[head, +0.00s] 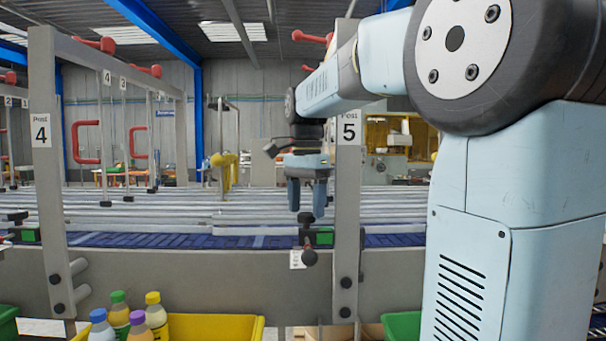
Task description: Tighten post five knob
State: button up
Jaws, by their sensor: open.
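Post five (346,200) is a grey upright with a "5" label, right of the picture's middle. A dark bracket with a black knob (310,258) at its lower end is just left of the post, beside a white tag (297,260). Two more round black knobs sit low on the post, an upper one (346,283) and a lower one (345,312). I cannot tell which knob is post five's, or how tight any is. My gripper (307,208) points down, open and empty, above the bracket. Its fingertips appear close to the bracket top; depth is unclear.
A roller conveyor with a blue belt (180,240) runs behind the grey front rail (200,275). Post four (46,180) stands at left. Several capped bottles (119,312) and a yellow bin (215,327) are below. A green bin (402,325) is near my arm.

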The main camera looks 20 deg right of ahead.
aim_at(306, 213)
notch_tip(306, 213, up, 12)
jog(key=shift+r, duration=0.25)
dwell(0.4)
